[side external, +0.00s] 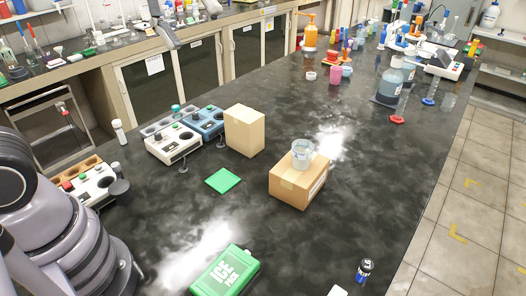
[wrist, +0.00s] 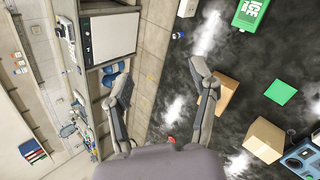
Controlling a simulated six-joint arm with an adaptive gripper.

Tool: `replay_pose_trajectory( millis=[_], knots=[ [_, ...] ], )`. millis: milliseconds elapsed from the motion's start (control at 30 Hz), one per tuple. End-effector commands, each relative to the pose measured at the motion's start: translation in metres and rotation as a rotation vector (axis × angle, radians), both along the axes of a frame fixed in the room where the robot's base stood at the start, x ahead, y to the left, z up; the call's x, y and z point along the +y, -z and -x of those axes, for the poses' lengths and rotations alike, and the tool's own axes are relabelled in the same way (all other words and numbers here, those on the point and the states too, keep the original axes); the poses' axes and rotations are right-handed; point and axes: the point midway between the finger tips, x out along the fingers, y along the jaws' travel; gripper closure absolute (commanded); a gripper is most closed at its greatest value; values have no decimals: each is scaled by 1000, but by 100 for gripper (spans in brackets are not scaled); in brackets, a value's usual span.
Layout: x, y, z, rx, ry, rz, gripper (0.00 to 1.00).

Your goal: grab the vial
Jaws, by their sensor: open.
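A small upright cylinder with a dark top and a blue and white body, which looks like the vial (side external: 365,271), stands near the front right edge of the black bench (side external: 260,222). It seems to be the small blue and white item (wrist: 178,35) in the wrist view. I cannot be certain that it is the vial. My gripper (wrist: 160,78) is open with nothing between its fingers, high above the bench edge and floor. The small item appears beyond the fingertips, apart from them. My gripper is outside the side view.
A cardboard box (side external: 290,190) with a clear beaker (side external: 303,153) on top stands mid-bench. A taller box (side external: 244,131), a green pad (side external: 223,180), a green ice pack (side external: 225,272) and bench devices (side external: 172,139) are nearby. Bottles and glassware crowd the far end.

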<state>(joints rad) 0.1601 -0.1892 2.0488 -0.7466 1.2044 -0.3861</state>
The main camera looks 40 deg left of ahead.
Motion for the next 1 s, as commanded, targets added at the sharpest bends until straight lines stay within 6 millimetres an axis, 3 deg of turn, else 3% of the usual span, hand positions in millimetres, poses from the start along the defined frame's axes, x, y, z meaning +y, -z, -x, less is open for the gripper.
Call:
replay_pose_trajectory(
  millis=[100,200,400,567,600,867,1000],
  knots=[
    [-61,-2,-40,290,-88,228,41],
    [-102,-3,-69,511,-158,382,41],
    [-160,6,-118,867,-269,595,41],
    [-194,23,-154,1113,-345,728,41],
    [-193,50,-153,1124,-356,726,41],
    [-191,201,-151,1112,-352,726,41],
    [-190,292,-150,1109,-351,727,41]
  ],
)
